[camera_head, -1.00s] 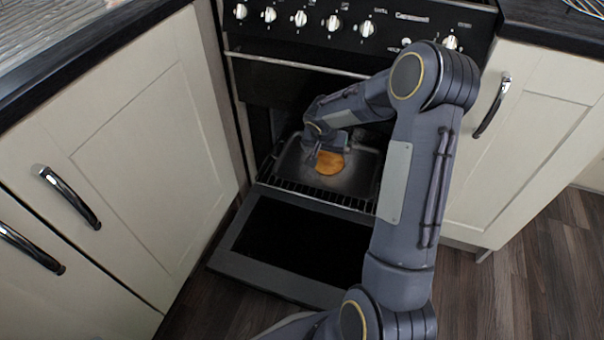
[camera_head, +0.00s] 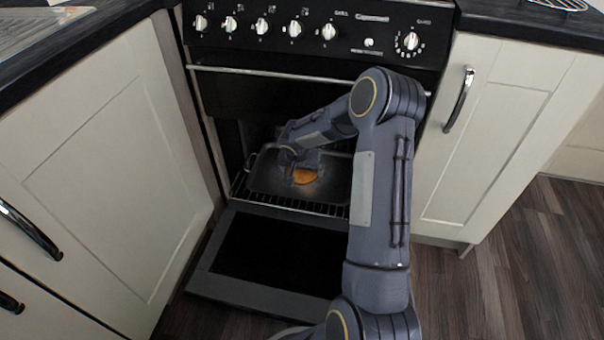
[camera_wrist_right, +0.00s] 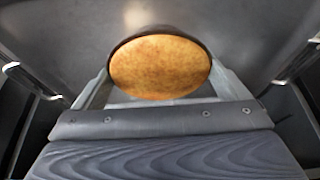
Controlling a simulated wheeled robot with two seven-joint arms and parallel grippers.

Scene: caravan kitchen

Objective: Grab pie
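The pie (camera_head: 305,176) is round and golden brown. It is in the dark metal tray (camera_head: 262,182) in the oven, partly hidden by my right gripper (camera_head: 299,166). In the right wrist view the pie (camera_wrist_right: 160,68) shows between the two fingers of my right gripper (camera_wrist_right: 160,78), with a dark band along its far edge. One finger is on each side, close to the pie. I cannot tell whether they touch it. The grey tray surface (camera_wrist_right: 70,30) lies beyond. My left gripper is not in view.
The oven door (camera_head: 270,255) is folded down in front of the oven. A wire rack (camera_head: 290,204) shows under the tray. The knob panel (camera_head: 315,32) is above the opening. Cream cupboards stand at left (camera_head: 110,180) and right (camera_head: 480,140). Wooden floor (camera_head: 520,270) is clear at right.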

